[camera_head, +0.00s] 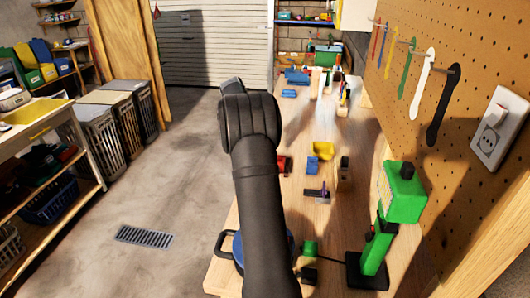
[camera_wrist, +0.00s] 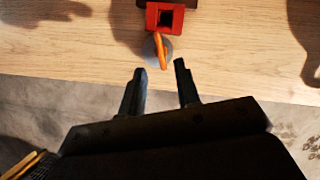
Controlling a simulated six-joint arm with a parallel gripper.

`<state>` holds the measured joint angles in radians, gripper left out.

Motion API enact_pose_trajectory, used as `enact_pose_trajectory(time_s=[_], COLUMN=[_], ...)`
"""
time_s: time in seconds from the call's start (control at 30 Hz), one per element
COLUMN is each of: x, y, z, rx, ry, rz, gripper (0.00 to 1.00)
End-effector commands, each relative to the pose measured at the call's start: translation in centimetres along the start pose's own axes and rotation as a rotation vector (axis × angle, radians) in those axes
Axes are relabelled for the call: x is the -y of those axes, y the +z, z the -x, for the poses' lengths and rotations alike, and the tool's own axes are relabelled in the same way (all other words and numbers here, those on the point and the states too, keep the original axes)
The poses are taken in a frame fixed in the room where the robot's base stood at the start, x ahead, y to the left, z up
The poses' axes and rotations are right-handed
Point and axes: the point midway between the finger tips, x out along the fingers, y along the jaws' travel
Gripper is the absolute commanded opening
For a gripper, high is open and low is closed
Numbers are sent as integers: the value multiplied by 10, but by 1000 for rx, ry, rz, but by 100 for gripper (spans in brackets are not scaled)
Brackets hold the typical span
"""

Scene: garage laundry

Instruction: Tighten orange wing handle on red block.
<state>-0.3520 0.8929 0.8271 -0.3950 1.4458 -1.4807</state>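The red block (camera_wrist: 166,17) sits on the wooden bench at the top of the wrist view, with a dark square opening in it. The orange wing handle (camera_wrist: 160,50) shows as a thin bar over a round grey part, on the near side of the block. My gripper (camera_wrist: 159,70) is open and empty, its two dark fingers apart just short of the handle. In the head view the red block (camera_head: 283,163) shows partly behind my arm. The orange handle and my gripper's fingers are hidden there by the arm.
The bench (camera_head: 312,208) also holds a yellow block (camera_head: 322,150), blue pieces, a purple-and-dark item (camera_head: 318,193) and a green device (camera_head: 404,192) at the right. A pegboard (camera_head: 480,60) with hanging tools borders the right side. The bench's edge runs below the handle in the wrist view.

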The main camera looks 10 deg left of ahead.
Motion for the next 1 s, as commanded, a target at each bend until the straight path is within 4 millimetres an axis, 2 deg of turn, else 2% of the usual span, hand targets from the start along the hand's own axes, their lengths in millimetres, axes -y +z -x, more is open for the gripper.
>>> enact_pose_trajectory(time_s=[0.1, 0.3, 0.47, 0.7, 0.87, 1.0], x=[0, 0, 0, 0, 0, 0], y=[1, 0, 0, 0, 0, 0], z=[-24, -49, -57, -57, -57, -57], rx=[0, 0, 0, 0, 0, 0], ry=[-2, 0, 1, 1, 1, 0], rz=[-1, -1, -1, -1, -1, -3], gripper=[30, 30, 30, 30, 1, 0])
